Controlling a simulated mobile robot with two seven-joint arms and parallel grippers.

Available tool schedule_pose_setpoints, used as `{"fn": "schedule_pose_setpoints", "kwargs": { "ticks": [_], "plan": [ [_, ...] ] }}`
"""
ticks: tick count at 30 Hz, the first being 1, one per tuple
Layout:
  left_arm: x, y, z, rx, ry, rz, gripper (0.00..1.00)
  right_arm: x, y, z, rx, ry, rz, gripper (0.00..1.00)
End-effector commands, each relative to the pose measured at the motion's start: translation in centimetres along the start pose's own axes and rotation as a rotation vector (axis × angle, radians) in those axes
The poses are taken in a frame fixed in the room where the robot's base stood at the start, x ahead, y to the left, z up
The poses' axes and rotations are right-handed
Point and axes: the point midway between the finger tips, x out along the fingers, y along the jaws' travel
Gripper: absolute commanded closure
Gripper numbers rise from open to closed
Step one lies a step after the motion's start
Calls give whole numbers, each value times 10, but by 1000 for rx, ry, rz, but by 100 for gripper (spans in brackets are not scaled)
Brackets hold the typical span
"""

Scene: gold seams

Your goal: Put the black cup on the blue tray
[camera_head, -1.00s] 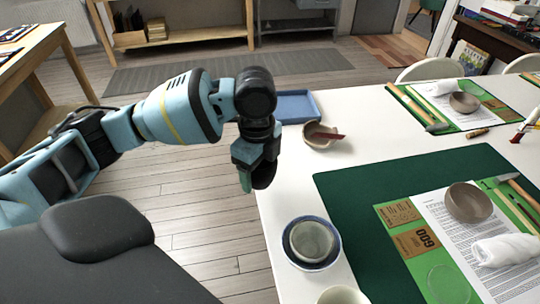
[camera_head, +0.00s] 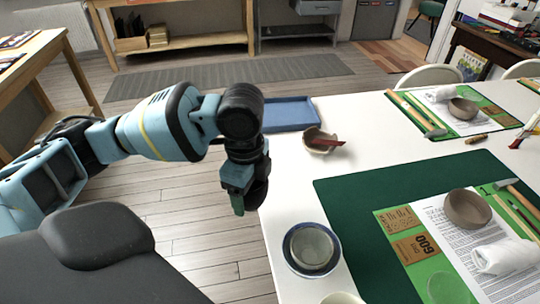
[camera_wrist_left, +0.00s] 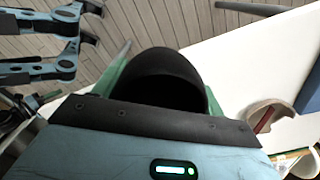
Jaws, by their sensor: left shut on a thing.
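My left gripper (camera_head: 241,191) is shut on the black cup (camera_head: 259,192), near the left edge of the white table. In the left wrist view the black cup (camera_wrist_left: 165,72) is between the fingers, its dark opening partly hidden by the gripper body. In the head view the gripper and wrist hide much of the cup. The blue tray (camera_head: 290,114) lies at the table's far left corner, beyond the gripper, and looks empty. A corner of it shows at the right of the wrist view (camera_wrist_left: 310,92). My right gripper is not in view.
A brown bowl (camera_head: 322,141) with a red piece sits just right of the tray. A grey cup in a blue-rimmed bowl (camera_head: 312,248) stands at the near left table edge. A green mat (camera_head: 345,205) with papers and a bowl lies right. White table is clear between these.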

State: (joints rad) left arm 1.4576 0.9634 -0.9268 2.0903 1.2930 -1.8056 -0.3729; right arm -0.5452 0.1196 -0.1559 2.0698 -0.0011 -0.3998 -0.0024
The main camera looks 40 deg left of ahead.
Motion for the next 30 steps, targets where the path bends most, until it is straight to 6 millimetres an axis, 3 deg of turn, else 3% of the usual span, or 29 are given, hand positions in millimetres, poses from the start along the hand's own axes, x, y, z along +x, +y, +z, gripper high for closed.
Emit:
{"fn": "schedule_pose_setpoints", "kwargs": {
  "ticks": [24, 30],
  "plan": [
    [-26, -2, -53, -1050, 2, 3, 57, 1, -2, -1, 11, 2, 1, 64],
    [-30, -2, -62, -1245, 0, 0, 57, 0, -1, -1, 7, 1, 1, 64]
  ]
}}
